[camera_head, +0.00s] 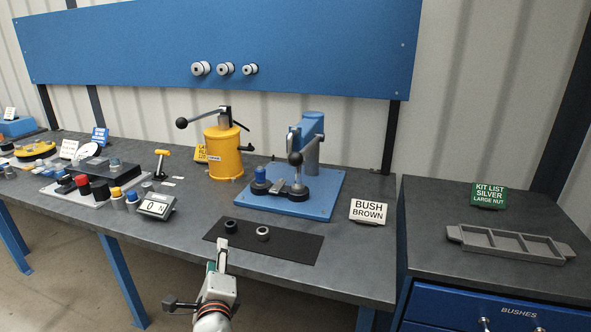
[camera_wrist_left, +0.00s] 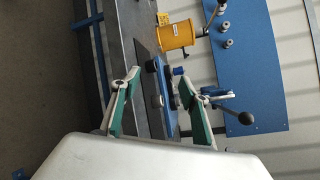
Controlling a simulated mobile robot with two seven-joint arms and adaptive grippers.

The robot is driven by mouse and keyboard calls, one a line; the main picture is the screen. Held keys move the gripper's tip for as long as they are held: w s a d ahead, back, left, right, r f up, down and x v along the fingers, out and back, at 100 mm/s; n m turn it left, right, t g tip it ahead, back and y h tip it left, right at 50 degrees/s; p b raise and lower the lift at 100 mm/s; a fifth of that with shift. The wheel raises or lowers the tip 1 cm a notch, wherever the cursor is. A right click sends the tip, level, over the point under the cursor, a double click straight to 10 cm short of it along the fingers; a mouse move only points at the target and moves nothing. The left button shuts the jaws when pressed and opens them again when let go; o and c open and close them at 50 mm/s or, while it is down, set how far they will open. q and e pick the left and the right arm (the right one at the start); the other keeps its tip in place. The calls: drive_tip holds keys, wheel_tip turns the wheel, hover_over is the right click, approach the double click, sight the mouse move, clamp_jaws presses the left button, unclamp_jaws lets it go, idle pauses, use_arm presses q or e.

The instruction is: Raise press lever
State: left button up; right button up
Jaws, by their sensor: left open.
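The blue press (camera_head: 311,148) stands on its blue base plate (camera_head: 325,203) on the bench. Its press lever (camera_head: 295,158) ends in a dark ball and points toward the camera. The ball also shows in the left wrist view (camera_wrist_left: 246,118), just beyond the right-hand finger. My left gripper (camera_head: 217,260) is in front of the bench's near edge, apart from the lever. In the left wrist view the left gripper (camera_wrist_left: 160,100) has its fingers spread, with nothing held between them. My right gripper is out of view.
A yellow unit (camera_head: 223,150) with its own ball-ended lever stands left of the press. A black mat (camera_head: 290,247) with two rings lies in front. A digital display (camera_head: 157,206) sits left of the mat. A grey tray (camera_head: 511,244) rests on the right cabinet.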

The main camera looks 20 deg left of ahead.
use_arm(q)
drive_tip(key=w+d+r+m+t, duration=0.4)
drive_tip(key=w+d+r+m, duration=0.1)
drive_tip(key=w+r+m, duration=0.25)
drive_tip(key=m+t+h, duration=0.4)
drive_tip(key=m+h, duration=0.1)
drive_tip(key=m, duration=0.6)
approach(294, 166)
drive_tip(key=shift+n, duration=0.25)
drive_tip(key=x, duration=0.4)
drive_tip(key=shift+w+r, duration=0.25)
drive_tip(key=x, duration=0.7)
drive_tip(key=shift+w, duration=0.3)
clamp_jaws()
drive_tip(key=shift+r, duration=0.1)
